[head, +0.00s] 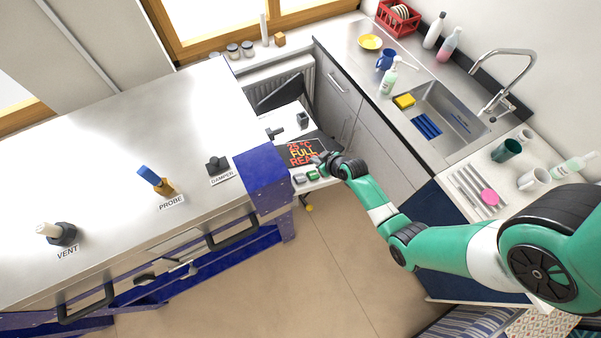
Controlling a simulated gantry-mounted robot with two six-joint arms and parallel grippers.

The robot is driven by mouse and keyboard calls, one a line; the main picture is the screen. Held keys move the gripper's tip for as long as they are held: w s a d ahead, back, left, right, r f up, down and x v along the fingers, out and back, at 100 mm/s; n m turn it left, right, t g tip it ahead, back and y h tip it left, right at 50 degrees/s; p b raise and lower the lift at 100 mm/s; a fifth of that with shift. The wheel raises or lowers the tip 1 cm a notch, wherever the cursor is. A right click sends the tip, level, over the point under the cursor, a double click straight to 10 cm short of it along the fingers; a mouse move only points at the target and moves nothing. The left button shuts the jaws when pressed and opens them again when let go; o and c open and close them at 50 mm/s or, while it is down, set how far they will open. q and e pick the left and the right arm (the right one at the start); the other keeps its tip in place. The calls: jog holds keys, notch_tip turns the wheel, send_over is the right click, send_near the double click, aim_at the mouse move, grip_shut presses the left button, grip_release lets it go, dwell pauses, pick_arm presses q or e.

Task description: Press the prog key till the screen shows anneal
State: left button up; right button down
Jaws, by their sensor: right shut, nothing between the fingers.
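The kiln controller's dark screen (291,158) shows orange text, with "FULL" in the middle line, a temperature that looks like 25°C above it, and "REA" below; the gripper covers the end of that line. Below the screen are a grey key (299,179) and a green key (312,175); their labels are too small to read. My right gripper (319,160) is shut and empty, at the lower right edge of the screen just above the keys. I cannot tell whether it touches a key. Any key under the gripper is hidden. My left gripper is out of view.
The kiln's wide metal lid (120,130) fills the left, with knobs labelled VENT, PROBE and DAMPER. A blue housing (262,175) stands just left of the controller. A sink counter (385,110) lies to the right. The floor in front is clear.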

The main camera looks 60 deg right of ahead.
jog(key=b, duration=0.7)
send_over(306, 179)
notch_tip(306, 179, down, 7)
jog(key=shift+s+d+f, duration=0.15)
jog(key=shift+a+f, duration=0.2)
jog(key=shift+f, duration=0.15)
dwell(1.2)
jog(key=shift+w+a+f+b, duration=0.15)
jog(key=shift+w+f+b, duration=0.2)
jog(key=shift+b, duration=0.15)
jog(key=shift+a+f+b, duration=0.15)
jog(key=shift+f+b, duration=0.25)
jog(key=shift+f, duration=0.1)
dwell(0.5)
jog(key=shift+r, duration=0.15)
jog(key=shift+s+d+r+p, duration=0.2)
jog(key=shift+d+r+p, duration=0.1)
jog(key=shift+r+p, duration=0.55)
jog(key=shift+f, duration=0.1)
